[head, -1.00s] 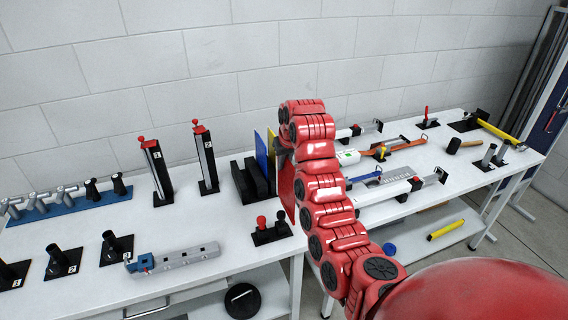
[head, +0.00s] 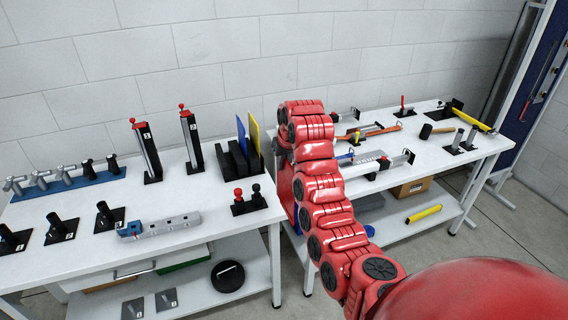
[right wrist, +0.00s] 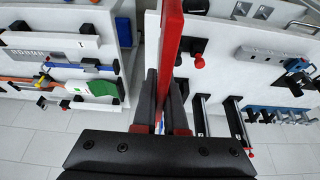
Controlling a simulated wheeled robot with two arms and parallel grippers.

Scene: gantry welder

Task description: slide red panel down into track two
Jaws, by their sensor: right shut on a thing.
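The red panel (right wrist: 170,40) stands between the fingers of my right gripper (right wrist: 164,88), which is shut on it. In the head view only a strip of the red panel (head: 284,188) shows left of my right arm, by the table's right end; the fingers are mostly hidden there. Two upright black tracks with red knobs stand at the back of the left table: a left one (head: 148,152) and a right one (head: 192,142). Their number labels are too small to read surely. The panel is apart from both, to their right. My left gripper is not in view.
A black slotted rack (head: 236,162) holds a blue panel (head: 241,132) and a yellow panel (head: 255,135). In front stand a red and a black knob on bases (head: 249,207). A grey bar (head: 165,225) lies near the front edge. A second table (head: 440,150) carries clamps and tools.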

